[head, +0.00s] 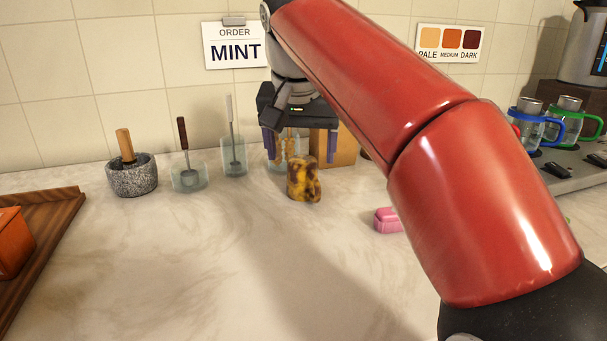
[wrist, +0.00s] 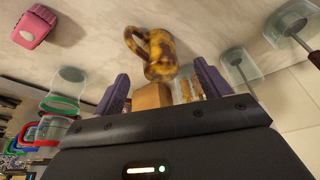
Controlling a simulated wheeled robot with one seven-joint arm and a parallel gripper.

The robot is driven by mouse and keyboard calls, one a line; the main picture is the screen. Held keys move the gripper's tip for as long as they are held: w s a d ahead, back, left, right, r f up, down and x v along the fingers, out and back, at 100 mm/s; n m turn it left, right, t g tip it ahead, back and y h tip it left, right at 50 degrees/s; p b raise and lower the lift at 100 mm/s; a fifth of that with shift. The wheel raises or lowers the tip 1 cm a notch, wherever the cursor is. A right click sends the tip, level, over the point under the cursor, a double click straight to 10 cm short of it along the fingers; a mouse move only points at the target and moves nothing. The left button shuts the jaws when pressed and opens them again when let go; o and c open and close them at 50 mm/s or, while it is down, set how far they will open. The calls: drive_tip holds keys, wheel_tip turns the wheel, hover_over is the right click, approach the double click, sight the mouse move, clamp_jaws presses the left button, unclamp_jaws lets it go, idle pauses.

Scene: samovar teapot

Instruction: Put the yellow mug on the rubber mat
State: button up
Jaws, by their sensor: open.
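The yellow mug (head: 304,181), mottled yellow and brown, stands on the marble counter in the head view. In the wrist view the yellow mug (wrist: 163,57) shows just beyond the fingertips, with its handle to the left. My gripper (head: 286,150) is open, with purple fingers, above and behind the mug in the head view. Its fingers also show in the wrist view (wrist: 163,82), with nothing held between them. I cannot clearly identify the rubber mat; a grey flat surface (head: 575,182) lies at the right, partly hidden by my red arm.
A stone mortar (head: 131,180) and glass vessels with utensils (head: 188,177) stand left of the mug. A wooden block (head: 340,150) is behind it. A pink object (head: 387,220) lies to the right. Glass mugs (head: 528,128) stand far right. The front counter is clear.

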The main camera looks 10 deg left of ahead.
sight(304, 164)
drive_tip(key=n, duration=0.1)
drive_tip(key=w+d+n+y, duration=0.1)
drive_tip(key=n, duration=0.1)
drive_tip(key=shift+f+b, duration=0.2)
drive_tip(key=shift+b, duration=0.2)
drive_tip(key=n, duration=0.1)
drive_tip(key=n+y, duration=0.1)
drive_tip(key=n, duration=0.1)
drive_tip(key=shift+d+r+g+b, duration=0.3)
drive_tip(key=shift+d+r+g, duration=0.05)
drive_tip(key=shift+r+g, duration=0.05)
drive_tip(key=shift+f, duration=0.1)
drive_tip(key=b+x, duration=0.1)
drive_tip(key=x, duration=0.4)
drive_tip(key=b+x, duration=0.1)
drive_tip(key=x, duration=0.1)
drive_tip(key=shift+a+f+b, duration=0.15)
drive_tip(key=shift+a+b, duration=0.15)
drive_tip(key=c, duration=1.2)
